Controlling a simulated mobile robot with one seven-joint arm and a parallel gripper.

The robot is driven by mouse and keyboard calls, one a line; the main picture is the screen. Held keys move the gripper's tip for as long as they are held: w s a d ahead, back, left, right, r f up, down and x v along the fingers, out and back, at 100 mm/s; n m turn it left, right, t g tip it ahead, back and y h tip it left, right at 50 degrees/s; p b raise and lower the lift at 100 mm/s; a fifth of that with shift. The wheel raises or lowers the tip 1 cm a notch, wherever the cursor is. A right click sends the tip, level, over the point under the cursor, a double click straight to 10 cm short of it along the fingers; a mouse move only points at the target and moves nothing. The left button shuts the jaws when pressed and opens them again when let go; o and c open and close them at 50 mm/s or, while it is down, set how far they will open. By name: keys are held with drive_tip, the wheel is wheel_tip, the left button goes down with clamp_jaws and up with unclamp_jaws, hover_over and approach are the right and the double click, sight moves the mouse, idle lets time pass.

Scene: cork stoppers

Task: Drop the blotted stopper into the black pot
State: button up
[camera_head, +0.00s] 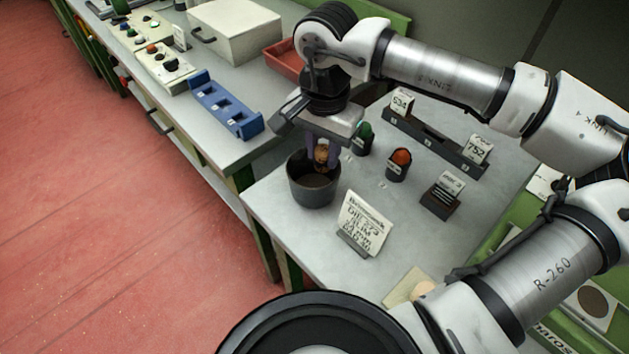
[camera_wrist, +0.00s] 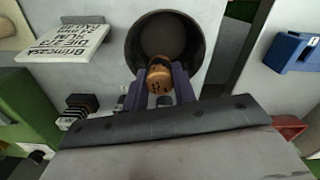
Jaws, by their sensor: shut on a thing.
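My gripper (camera_head: 321,150) is shut on a brown cork stopper (camera_wrist: 159,75) with dark spots on it. In the head view the stopper (camera_head: 321,154) shows between the fingers, over the far rim of the black pot (camera_head: 313,190). In the wrist view the stopper overlaps the near part of the open mouth of the pot (camera_wrist: 134,48). The pot's visible floor looks bare. I cannot tell the exact height of the stopper above the rim.
A sign card (camera_head: 363,222) stands right of the pot. An orange-topped dark cup (camera_head: 398,164) and a green-topped one (camera_head: 363,139) stand behind it. A blue rack (camera_head: 224,104) sits on the left bench. A number-card rack (camera_head: 433,138) stands at the back right.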

drive_tip(key=shift+f, duration=0.2)
drive_tip(key=o, duration=1)
wheel_tip(320, 180, up, 14)
drive_tip(key=b, duration=0.1)
drive_tip(key=shift+s+f, duration=0.1)
drive_tip(key=shift+f, duration=0.05)
